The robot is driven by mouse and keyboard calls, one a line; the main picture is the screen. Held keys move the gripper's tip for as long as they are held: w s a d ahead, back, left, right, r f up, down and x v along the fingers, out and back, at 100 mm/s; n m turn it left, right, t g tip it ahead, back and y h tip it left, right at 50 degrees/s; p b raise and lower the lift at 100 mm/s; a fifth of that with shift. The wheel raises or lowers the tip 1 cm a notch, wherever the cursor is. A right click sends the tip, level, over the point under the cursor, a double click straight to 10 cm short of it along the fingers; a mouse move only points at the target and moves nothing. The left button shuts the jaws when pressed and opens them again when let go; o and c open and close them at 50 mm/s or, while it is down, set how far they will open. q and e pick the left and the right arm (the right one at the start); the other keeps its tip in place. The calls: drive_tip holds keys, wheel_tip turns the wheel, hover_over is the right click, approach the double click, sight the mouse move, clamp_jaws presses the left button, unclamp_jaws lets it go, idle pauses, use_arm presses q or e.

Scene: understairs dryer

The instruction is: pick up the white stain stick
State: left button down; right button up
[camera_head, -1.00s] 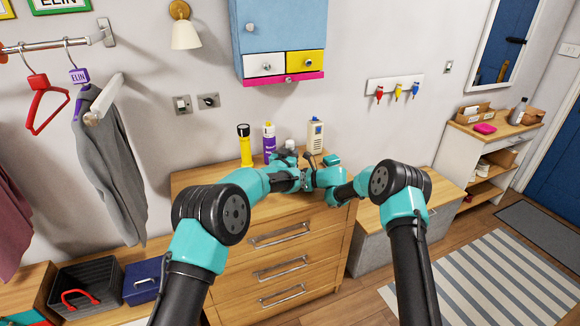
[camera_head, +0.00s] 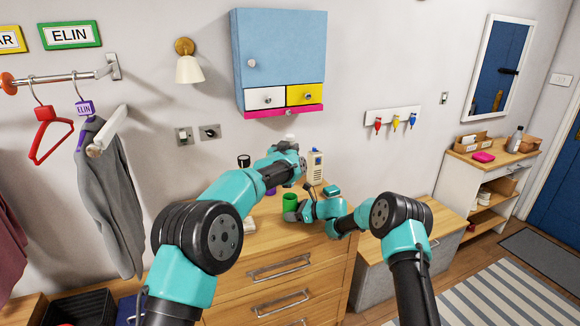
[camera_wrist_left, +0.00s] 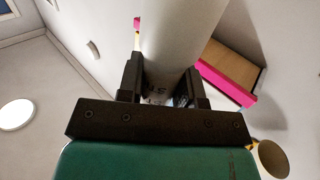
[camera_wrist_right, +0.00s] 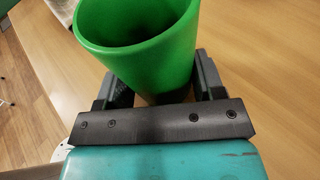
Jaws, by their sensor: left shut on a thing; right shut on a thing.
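The white stain stick (camera_wrist_left: 182,35) is a white cylinder standing between the jaws of my left gripper (camera_wrist_left: 160,85) in the left wrist view. In the head view only the stick's white top (camera_head: 290,137) shows above my left gripper (camera_head: 289,148), which is raised above the dresser top near the wall. Its lower part is hidden by the gripper. My right gripper (camera_head: 298,210) is lower, at the dresser top, shut on a green cup (camera_head: 289,203). The cup's open rim also shows in the right wrist view (camera_wrist_right: 140,35).
A beige device (camera_head: 315,166) stands at the back of the wooden dresser (camera_head: 270,239). A black-topped container (camera_head: 244,160) and a purple bottle are mostly hidden behind my left arm. The blue wall cabinet (camera_head: 282,60) hangs above my left gripper.

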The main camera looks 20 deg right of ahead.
sight(290, 140)
use_arm(q)
drive_tip(key=shift+r, duration=1.65)
use_arm(e)
drive_tip(key=o, duration=0.8)
drive_tip(key=shift+s+d, duration=0.1)
drive_tip(key=shift+d, duration=0.05)
drive_tip(key=v, duration=1.1)
drive_tip(key=shift+s+d+r, duration=0.2)
drive_tip(key=shift+r, duration=0.05)
drive_tip(key=v, duration=0.9)
